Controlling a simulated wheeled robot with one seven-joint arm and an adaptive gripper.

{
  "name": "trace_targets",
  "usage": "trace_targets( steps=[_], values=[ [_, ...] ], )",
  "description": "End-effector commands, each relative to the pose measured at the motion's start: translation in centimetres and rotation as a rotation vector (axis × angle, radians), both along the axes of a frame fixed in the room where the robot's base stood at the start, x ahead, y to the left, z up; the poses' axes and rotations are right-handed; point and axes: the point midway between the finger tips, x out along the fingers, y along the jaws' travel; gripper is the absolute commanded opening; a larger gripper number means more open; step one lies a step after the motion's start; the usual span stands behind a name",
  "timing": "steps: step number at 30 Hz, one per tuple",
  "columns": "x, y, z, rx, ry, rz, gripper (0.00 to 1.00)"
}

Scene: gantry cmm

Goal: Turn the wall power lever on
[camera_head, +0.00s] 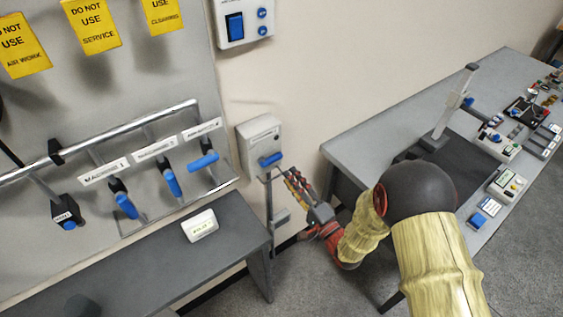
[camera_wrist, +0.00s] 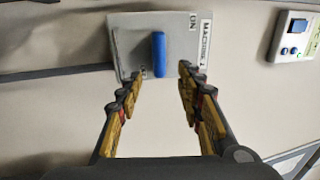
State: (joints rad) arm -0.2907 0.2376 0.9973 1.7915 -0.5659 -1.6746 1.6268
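The wall power lever is a grey box (camera_head: 252,140) on the wall with a blue handle (camera_head: 271,159) near its lower part. In the wrist view the box (camera_wrist: 130,35) appears turned on its side, with the blue handle (camera_wrist: 160,55) between the two fingers in the picture. Part of its label shows there, and the rest is hard to read. My gripper (camera_head: 292,179) is open and empty, just below and to the right of the handle in the head view. In the wrist view its fingertips (camera_wrist: 161,74) point at the box, apart from the handle as far as I can tell.
A rail with several blue-handled levers (camera_head: 170,184) is at left, above a dark bench (camera_head: 225,235) holding a small white display (camera_head: 200,226). A switch box (camera_head: 237,25) hangs above. A grey table (camera_head: 355,140) with devices stands at right.

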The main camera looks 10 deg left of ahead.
Motion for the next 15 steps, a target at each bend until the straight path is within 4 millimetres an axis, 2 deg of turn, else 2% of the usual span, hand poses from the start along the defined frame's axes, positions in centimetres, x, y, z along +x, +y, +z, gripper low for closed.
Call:
trace_targets(
  steps=[15],
  values=[
    [4.2,4.9,1.1,0.001,0.007,0.0,0.37]
  ],
)
